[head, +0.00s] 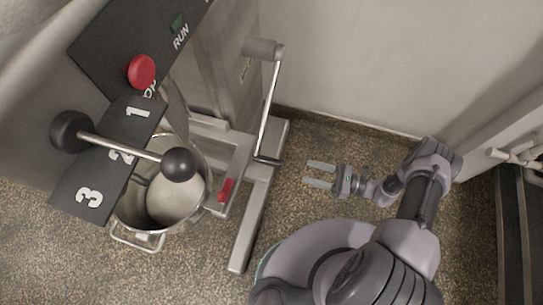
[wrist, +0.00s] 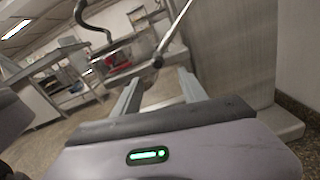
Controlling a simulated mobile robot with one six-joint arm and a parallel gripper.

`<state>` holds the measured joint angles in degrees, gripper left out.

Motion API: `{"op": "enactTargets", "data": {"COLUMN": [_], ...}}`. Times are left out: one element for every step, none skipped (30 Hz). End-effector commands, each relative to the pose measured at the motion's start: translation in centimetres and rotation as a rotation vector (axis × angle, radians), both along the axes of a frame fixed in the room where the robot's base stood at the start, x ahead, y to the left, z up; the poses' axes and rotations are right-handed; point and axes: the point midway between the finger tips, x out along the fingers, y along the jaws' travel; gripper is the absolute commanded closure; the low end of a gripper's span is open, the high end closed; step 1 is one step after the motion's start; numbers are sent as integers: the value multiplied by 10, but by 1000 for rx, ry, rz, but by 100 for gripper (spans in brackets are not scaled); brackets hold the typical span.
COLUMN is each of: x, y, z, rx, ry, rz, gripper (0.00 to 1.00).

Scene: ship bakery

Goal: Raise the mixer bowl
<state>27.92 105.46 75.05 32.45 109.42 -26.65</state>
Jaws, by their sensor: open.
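The metal mixer bowl (head: 128,208) sits low left in the head view, under the mixer head, with pale contents. Its wire handle sticks out at the front. A long thin metal lever (head: 270,105) runs beside the mixer column, from a grey cylinder (head: 262,48) at its upper end to a dark lower end. The lever also shows in the wrist view (wrist: 175,32), beyond my fingers. My gripper (head: 320,175) is open and empty, to the right of the lever's lower end and apart from it. Its two fingers also show in the wrist view (wrist: 158,90).
The mixer's panel has a red button (head: 142,71) and a black-knobbed selector lever (head: 125,146). A red piece (head: 226,190) sits on the bowl's support. The mixer's foot (head: 256,215) lies between bowl and gripper. Clear floor (head: 335,140) surrounds my gripper; a wall stands behind.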

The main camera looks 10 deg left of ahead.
Motion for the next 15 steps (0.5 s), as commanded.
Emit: {"op": "enactTargets", "data": {"x": [0, 1, 1, 2, 2, 3, 5, 5, 6, 7, 7, 8, 9, 10, 10], "y": [9, 17, 28, 37, 46, 58, 67, 75, 86, 94, 102, 112, 119, 125, 134], "z": [0, 0, -1, -1, -1, -2, -2, -2, -2, -2, -2, -2, -2, -2, -2], "rx": [1, 0, 0, 1, 0, -1, -1, -1, -2, -1, -1, -2, -3, -2, -2], "ry": [1, 1, 2, 2, 3, 2, 1, 1, 1, 1, 1, 2, 0, -1, 0], "rz": [4, 7, 8, 9, 9, 10, 9, 10, 11, 11, 10, 11, 10, 11, 11], "gripper": [50, 50, 50, 50, 50, 50, 50, 50, 50, 50, 50, 50, 50, 50, 50]}}
